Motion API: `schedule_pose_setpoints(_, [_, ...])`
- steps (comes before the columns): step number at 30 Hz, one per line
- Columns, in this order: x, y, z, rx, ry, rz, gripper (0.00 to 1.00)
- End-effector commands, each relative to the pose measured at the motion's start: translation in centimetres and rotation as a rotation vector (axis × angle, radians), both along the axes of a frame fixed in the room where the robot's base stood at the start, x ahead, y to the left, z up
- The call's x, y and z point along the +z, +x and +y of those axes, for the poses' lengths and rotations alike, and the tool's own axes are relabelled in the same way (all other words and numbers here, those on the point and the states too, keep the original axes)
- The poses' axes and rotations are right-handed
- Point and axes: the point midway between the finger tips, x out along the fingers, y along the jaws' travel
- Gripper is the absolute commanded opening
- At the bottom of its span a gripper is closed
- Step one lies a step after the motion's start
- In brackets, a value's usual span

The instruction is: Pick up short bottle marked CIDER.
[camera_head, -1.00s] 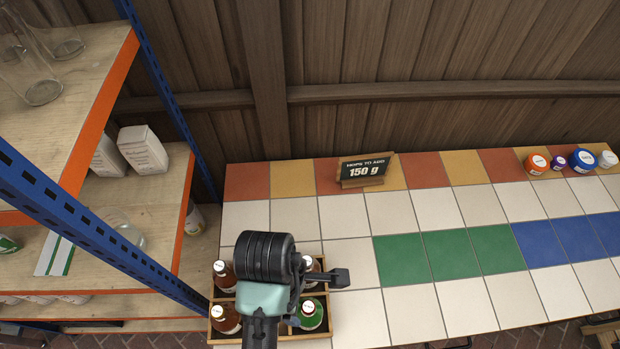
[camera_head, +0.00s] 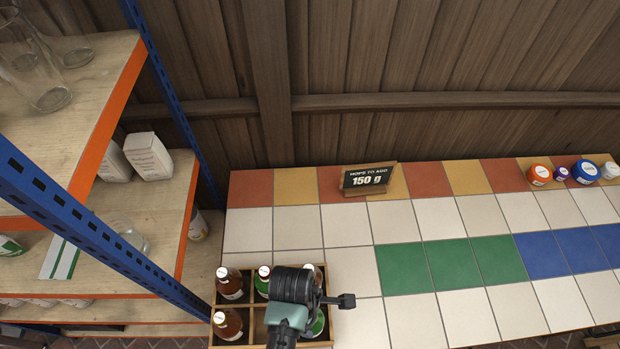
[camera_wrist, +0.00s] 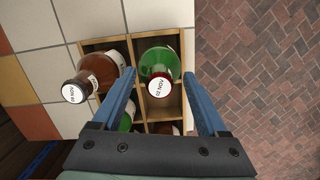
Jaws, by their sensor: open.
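A wooden crate (camera_head: 246,297) with compartments stands at the tiled counter's left end and holds several brown and green bottles. In the wrist view a green bottle (camera_wrist: 160,60) with a red-rimmed white cap stands between the open, empty fingers of my gripper (camera_wrist: 159,76); neither finger visibly touches it. This appears to be the front right green bottle (camera_head: 318,322) in the head view, partly hidden by my wrist. A brown bottle (camera_wrist: 102,70) stands left of the fingers. A second green bottle (camera_head: 263,284) is further back. I cannot read CIDER on any bottle.
A blue-posted shelf rack (camera_head: 100,235) stands close on the crate's left. A black sign (camera_head: 368,178) and several small jars (camera_head: 540,175) stand at the counter's back. The tiles right of the crate are clear. The counter's front edge drops to brick floor (camera_wrist: 260,80).

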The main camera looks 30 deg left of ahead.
Motion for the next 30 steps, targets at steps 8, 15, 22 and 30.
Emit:
schedule_pose_setpoints(8, [-0.05,0.02,0.01,0.0,0.0,-0.001,0.65])
schedule_pose_setpoints(15, [-0.04,0.0,0.02,0.0,0.0,0.0,0.22])
schedule_pose_setpoints(22, [-0.03,-0.02,0.01,0.0,0.0,0.0,0.0])
schedule_pose_setpoints(30, [-0.03,-0.02,0.01,0.0,0.0,0.001,0.0])
